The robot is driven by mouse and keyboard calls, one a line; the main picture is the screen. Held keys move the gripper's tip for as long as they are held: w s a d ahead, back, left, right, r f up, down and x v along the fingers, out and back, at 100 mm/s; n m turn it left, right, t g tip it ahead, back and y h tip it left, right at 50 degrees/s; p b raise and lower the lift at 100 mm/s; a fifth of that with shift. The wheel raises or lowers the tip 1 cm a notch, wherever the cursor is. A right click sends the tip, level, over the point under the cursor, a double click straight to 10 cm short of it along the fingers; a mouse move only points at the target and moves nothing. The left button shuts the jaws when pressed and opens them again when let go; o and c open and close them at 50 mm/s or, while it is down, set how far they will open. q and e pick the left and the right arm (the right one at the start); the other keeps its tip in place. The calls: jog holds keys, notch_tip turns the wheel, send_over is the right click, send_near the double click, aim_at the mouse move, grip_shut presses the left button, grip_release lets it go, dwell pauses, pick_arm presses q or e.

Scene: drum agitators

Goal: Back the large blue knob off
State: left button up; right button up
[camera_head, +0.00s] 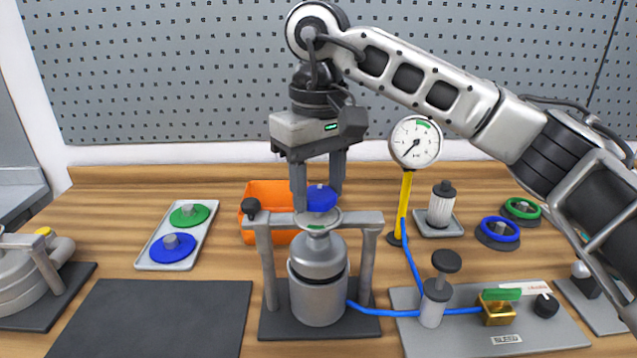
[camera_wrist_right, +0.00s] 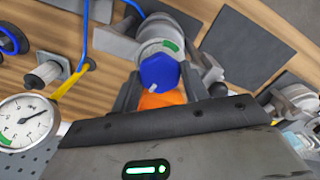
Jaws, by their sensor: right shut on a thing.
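My right gripper (camera_head: 320,195) points straight down from above and is shut on this knob, one finger on each side. In the right wrist view the knob (camera_wrist_right: 159,72) lies between the two fingers, with a small pale mark on its face. I cannot tell whether the knob touches the disc below it. My left gripper is not in view.
An orange bin (camera_head: 258,193) stands behind the agitator. A tray (camera_head: 151,253) with green and blue discs is at left. A gauge (camera_head: 416,141) on a yellow post stands close at right. A blue hose (camera_head: 385,312) runs to the valve plate (camera_head: 470,343). A dark mat (camera_head: 150,318) lies bare at front left.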

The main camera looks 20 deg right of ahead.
aim_at(317, 193)
jog(key=o, duration=1)
jog(key=shift+f, duration=0.25)
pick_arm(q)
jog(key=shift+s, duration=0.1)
pick_arm(e)
jog(key=shift+r, duration=0.1)
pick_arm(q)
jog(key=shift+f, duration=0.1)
pick_arm(e)
jog(key=shift+r, duration=0.25)
pick_arm(q)
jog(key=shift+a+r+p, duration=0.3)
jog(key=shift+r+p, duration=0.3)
jog(key=shift+p, duration=0.6)
pick_arm(e)
notch_tip(317, 193, up, 15)
jog(key=shift+r, duration=0.2)
